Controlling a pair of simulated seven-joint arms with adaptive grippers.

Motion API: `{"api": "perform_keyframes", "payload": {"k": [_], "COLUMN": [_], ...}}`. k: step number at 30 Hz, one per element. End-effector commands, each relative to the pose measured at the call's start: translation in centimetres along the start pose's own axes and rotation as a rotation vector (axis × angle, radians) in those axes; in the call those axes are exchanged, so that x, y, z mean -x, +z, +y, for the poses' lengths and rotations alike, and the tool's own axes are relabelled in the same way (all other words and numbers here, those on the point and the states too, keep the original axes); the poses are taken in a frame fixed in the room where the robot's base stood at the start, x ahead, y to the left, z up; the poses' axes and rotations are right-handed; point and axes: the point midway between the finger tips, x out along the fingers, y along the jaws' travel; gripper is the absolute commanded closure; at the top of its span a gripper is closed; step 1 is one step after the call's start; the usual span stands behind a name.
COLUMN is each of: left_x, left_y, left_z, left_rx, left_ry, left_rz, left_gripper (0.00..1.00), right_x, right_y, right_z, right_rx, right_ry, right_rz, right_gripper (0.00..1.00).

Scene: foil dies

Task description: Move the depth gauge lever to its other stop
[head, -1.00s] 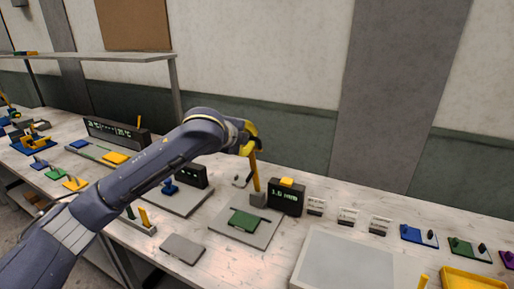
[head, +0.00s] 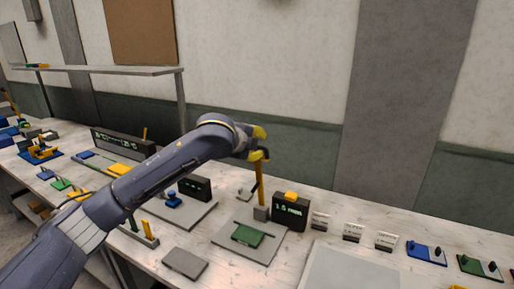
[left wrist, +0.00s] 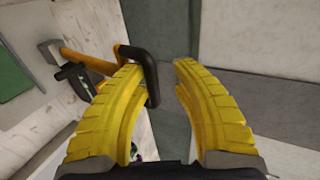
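The depth gauge lever (head: 260,187) is a yellow bar rising from a small grey block (head: 262,213), beside a dark display box (head: 290,209) with a yellow top. In the left wrist view the lever (left wrist: 85,60) ends in a black handle (left wrist: 151,75) that crosses the left-hand finger. My left gripper (head: 259,144) is at the lever's upper end. In the left wrist view the left gripper (left wrist: 160,75) has its yellow fingers apart, with nothing clearly clasped between them. Whether a finger touches the handle I cannot tell. My right gripper is not in view.
A green block (head: 248,236) lies on the grey plate (head: 262,255) before the lever. A second station with a dark display (head: 194,188) stands to the left. Small label cards (head: 354,232) and a blue fixture (head: 426,253) are to the right. A wall is behind.

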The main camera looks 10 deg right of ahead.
Motion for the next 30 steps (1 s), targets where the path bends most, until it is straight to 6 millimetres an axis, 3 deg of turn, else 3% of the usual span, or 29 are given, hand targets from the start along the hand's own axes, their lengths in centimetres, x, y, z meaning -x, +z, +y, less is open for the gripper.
{"api": "perform_keyframes", "payload": {"k": [11, 16, 30], "left_x": [-0.2, 0.6, 8.3], "left_y": [-0.1, 0.0, -0.1], "left_z": [0.5, 0.5, 0.3], "left_rx": [-0.002, -0.002, -0.004], "left_ry": [0.009, 0.008, 0.006], "left_rz": [0.001, 0.001, 0.001], "left_gripper": [0.66, 0.66, 0.66], "right_x": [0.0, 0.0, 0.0], "right_y": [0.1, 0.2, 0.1], "right_z": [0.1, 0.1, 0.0], "right_rx": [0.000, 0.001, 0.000], "right_ry": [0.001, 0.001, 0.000], "right_rz": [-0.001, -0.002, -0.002], "right_gripper": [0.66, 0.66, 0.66]}}
